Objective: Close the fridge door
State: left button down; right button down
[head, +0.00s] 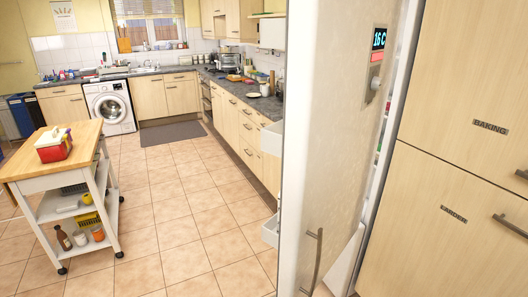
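The fridge door (325,150) is a tall pale panel at the right of the head view, standing open toward me. A vertical metal handle (313,262) is low on it. A display (379,38) reading 16 C is near its upper right. White door shelves (271,139) stick out past its left edge. A narrow part of the fridge interior (383,140) shows between the door and the cupboards at right. Neither of my grippers is in view.
Wooden cupboards (470,120) labelled BAKING and LARDER stand at right. A wheeled trolley (85,185) with a red box on top stands at left. The tiled floor (180,220) between trolley and door is clear. A washing machine (109,106) and counters line the back.

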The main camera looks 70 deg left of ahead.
aim_at(326, 140)
jog(key=u, duration=1.65)
